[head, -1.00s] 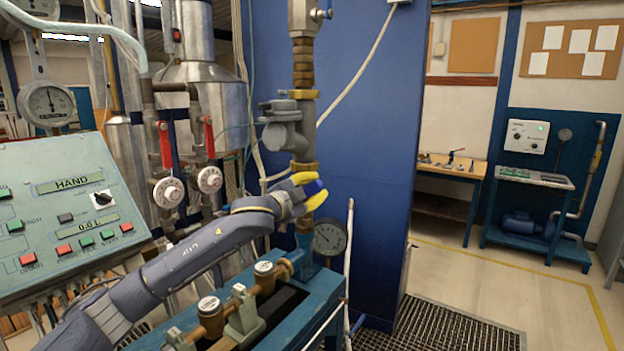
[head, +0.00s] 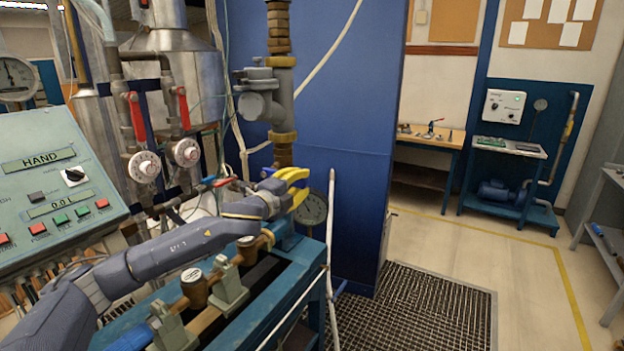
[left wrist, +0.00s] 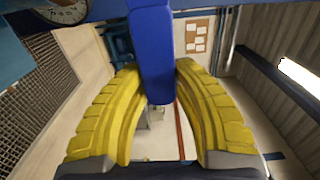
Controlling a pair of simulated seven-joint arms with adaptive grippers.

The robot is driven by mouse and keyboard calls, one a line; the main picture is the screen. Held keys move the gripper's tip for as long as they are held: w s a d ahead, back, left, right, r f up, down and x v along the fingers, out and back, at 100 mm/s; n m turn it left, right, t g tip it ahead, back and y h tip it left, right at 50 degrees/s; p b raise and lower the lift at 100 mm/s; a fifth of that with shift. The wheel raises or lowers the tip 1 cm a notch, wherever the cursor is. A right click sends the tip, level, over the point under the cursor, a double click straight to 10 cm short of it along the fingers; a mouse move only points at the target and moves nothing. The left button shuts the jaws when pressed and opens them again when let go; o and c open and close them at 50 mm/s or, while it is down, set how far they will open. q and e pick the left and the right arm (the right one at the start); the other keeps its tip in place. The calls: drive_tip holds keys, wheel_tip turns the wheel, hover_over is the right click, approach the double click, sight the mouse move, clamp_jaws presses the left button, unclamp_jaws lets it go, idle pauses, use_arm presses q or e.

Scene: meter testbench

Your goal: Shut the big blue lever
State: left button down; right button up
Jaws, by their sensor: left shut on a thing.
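The big blue lever (left wrist: 153,50) stands between the yellow fingers of my left gripper in the left wrist view. My left gripper (head: 296,186) is shut on it, one curved finger on each side of its end. In the head view the gripper is in front of the vertical pipe (head: 282,108), just above a round gauge (head: 312,207), and its fingers hide most of the lever. The lever's pivot is hidden. My right gripper is not in view.
A grey-green control panel (head: 50,190) stands at the left. Two red-handled valves (head: 136,116) are behind my left arm. A blue bench (head: 262,298) with brass meters (head: 194,288) lies below the arm. A floor grating (head: 440,305) and open floor are at the right.

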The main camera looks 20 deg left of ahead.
use_arm(q)
drive_tip(key=shift+f, duration=0.2)
drive_tip(key=c, duration=1.3)
unclamp_jaws()
drive_tip(key=shift+o, duration=1.3)
drive_tip(key=s+a, duration=0.2)
drive_tip(key=s, duration=0.9)
drive_tip(key=shift+s, duration=0.4)
